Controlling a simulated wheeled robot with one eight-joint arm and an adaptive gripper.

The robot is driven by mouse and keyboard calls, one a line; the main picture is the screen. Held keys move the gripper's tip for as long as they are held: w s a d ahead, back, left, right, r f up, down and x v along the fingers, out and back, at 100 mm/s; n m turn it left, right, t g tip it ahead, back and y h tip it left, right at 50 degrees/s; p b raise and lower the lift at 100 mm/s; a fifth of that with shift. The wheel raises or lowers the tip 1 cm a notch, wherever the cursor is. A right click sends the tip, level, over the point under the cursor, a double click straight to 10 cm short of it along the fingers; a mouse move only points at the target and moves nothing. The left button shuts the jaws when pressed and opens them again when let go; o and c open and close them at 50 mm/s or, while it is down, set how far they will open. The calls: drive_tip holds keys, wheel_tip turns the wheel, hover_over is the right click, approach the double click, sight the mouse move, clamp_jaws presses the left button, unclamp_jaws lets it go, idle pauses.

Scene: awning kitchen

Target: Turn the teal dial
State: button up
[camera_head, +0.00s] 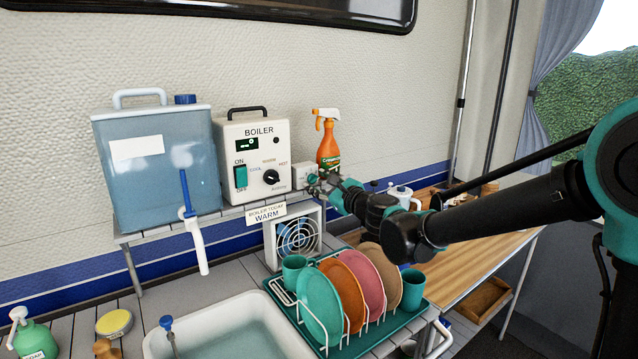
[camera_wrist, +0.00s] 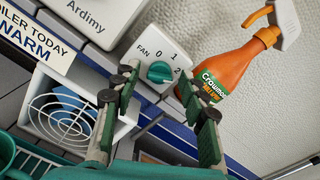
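The teal dial (camera_wrist: 159,72) sits on a small white box (camera_wrist: 150,50) marked FAN, with 1 and 2 readable beside it. Any further mark on the box and the exact setting are hard to tell. My gripper (camera_wrist: 157,88) is open, its two green-padded fingers spread apart with the dial framed between their tips. I cannot tell whether a finger touches the dial. In the head view, the fan box (camera_head: 304,175) stands right of the boiler, and my gripper (camera_head: 322,183) reaches it from the right, mostly hiding the dial.
The boiler (camera_head: 252,150) and an orange spray bottle (camera_head: 328,145) flank the fan box closely on the shelf. A white fan (camera_head: 297,236) is below it. A dish rack with several plates (camera_head: 320,300) stands under my arm. A blue water tank (camera_head: 155,160) is at left.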

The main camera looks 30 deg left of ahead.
clamp_jaws()
drive_tip(key=shift+n, duration=0.3)
drive_tip(key=n, duration=0.4)
drive_tip(key=shift+s, duration=0.1)
drive_tip(key=n, duration=0.6)
drive_tip(key=shift+f, duration=0.15)
drive_tip(key=n, duration=1.3)
drive_tip(key=shift+f, duration=0.2)
drive_tip(key=shift+n, duration=0.3)
